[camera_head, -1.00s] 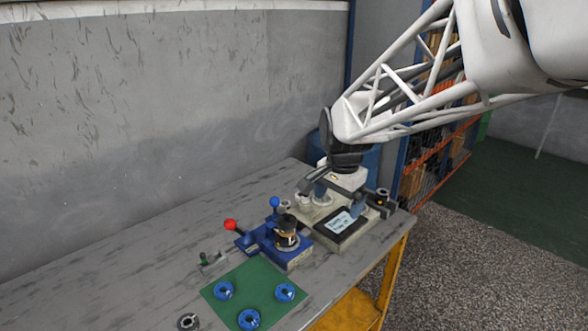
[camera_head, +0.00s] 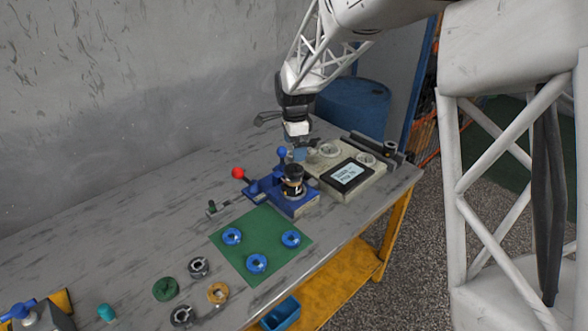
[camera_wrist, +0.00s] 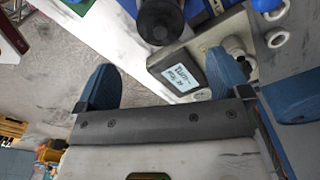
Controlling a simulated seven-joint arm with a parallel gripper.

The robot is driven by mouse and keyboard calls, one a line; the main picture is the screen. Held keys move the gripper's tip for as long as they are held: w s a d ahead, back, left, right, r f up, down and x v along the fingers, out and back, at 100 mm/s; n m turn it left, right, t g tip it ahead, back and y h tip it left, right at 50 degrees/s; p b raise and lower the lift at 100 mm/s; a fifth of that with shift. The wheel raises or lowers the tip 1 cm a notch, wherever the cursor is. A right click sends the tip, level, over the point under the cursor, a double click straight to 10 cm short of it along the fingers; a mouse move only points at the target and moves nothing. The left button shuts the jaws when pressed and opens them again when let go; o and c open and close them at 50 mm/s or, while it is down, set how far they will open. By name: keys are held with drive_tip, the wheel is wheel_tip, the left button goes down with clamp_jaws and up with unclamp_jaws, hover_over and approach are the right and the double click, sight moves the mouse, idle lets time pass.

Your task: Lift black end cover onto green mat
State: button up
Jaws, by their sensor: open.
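A dark cylindrical motor with a black top cover (camera_head: 293,171) stands upright in a blue fixture (camera_head: 265,187) with red and blue lever knobs. Its black round top also shows in the wrist view (camera_wrist: 160,20) at the upper edge. The green mat (camera_head: 262,222) lies in front of the fixture, with three blue rings (camera_head: 256,263) on it. My gripper (camera_head: 299,153) is open and empty. It hangs above and behind the motor, apart from it. Its blue fingers are spread wide in the wrist view (camera_wrist: 165,84).
A grey station with a lettered display (camera_head: 347,175) stands right of the fixture. A black ring (camera_head: 182,316), a silver ring (camera_head: 198,267), a green ring (camera_head: 165,289) and a brass ring (camera_head: 217,293) lie left of the mat. A blue barrel (camera_head: 355,105) stands behind the table.

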sight(293, 165)
drive_tip(key=shift+f, duration=0.1)
drive_tip(key=shift+f, duration=1.25)
drive_tip(key=shift+a+f, duration=0.15)
drive_tip(key=shift+f, duration=1.15)
drive_tip(key=shift+a+f, duration=0.1)
drive_tip(key=shift+f, duration=1.2)
drive_tip(key=c, duration=1.1)
